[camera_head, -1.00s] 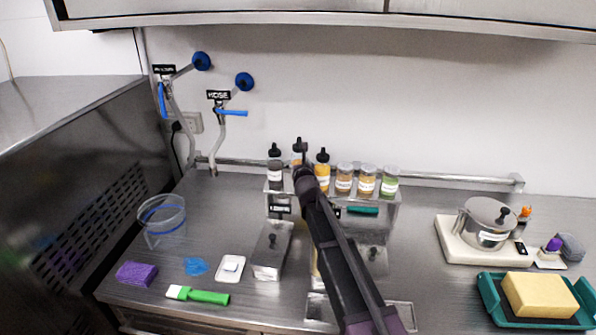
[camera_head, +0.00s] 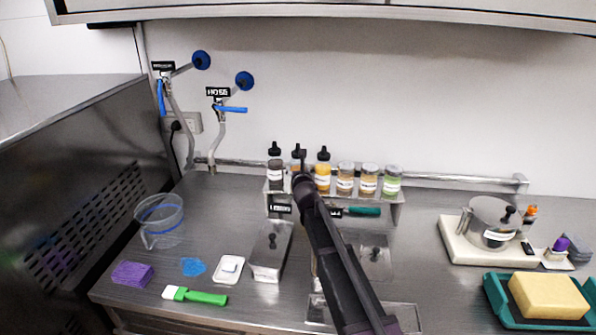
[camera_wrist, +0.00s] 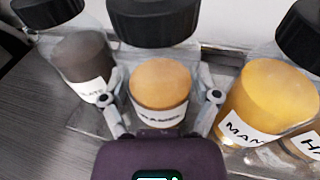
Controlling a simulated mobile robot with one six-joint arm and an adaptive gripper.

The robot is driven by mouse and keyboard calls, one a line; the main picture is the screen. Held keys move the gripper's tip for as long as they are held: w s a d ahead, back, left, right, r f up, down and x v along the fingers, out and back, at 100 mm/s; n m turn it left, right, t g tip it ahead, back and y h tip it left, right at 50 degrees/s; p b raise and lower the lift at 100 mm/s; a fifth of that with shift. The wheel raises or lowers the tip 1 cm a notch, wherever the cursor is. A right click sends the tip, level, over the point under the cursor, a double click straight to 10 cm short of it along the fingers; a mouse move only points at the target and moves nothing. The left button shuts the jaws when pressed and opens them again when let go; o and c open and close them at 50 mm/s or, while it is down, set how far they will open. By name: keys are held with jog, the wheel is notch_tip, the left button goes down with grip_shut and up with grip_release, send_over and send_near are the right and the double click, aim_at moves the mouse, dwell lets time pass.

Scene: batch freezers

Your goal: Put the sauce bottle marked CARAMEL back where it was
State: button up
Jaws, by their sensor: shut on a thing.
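The CARAMEL sauce bottle (camera_wrist: 160,85) has a black cap, clear walls and orange-tan sauce; its label is partly covered in the wrist view. My gripper (camera_wrist: 168,104) is shut on it, one finger on each side. In the head view the bottle (camera_head: 298,156) stands upright in the row on the rack (camera_head: 398,212), between a dark sauce bottle (camera_head: 275,170) and a yellow one (camera_head: 322,172). Its cap is about level with theirs. My arm hides its lower part, so I cannot tell whether its base touches the rack.
The dark bottle's label ends in "LATE" (camera_wrist: 85,70); the yellow one's begins "MAN" (camera_wrist: 265,105). Both stand close beside my fingers. Several lidded jars (camera_head: 368,180) continue the row to the right. A steel container (camera_head: 270,252) stands in front. The wall is close behind.

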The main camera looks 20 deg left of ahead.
jog(key=shift+f, duration=0.2)
jog(key=o, duration=1)
jog(key=shift+r, duration=0.2)
jog(key=shift+s+d, duration=0.1)
jog(key=shift+s, duration=0.05)
jog(key=p+v, duration=0.1)
jog(key=v, duration=1)
jog(key=shift+s+d+p, duration=0.2)
jog(key=shift+s+p, duration=0.1)
jog(key=shift+p, duration=0.1)
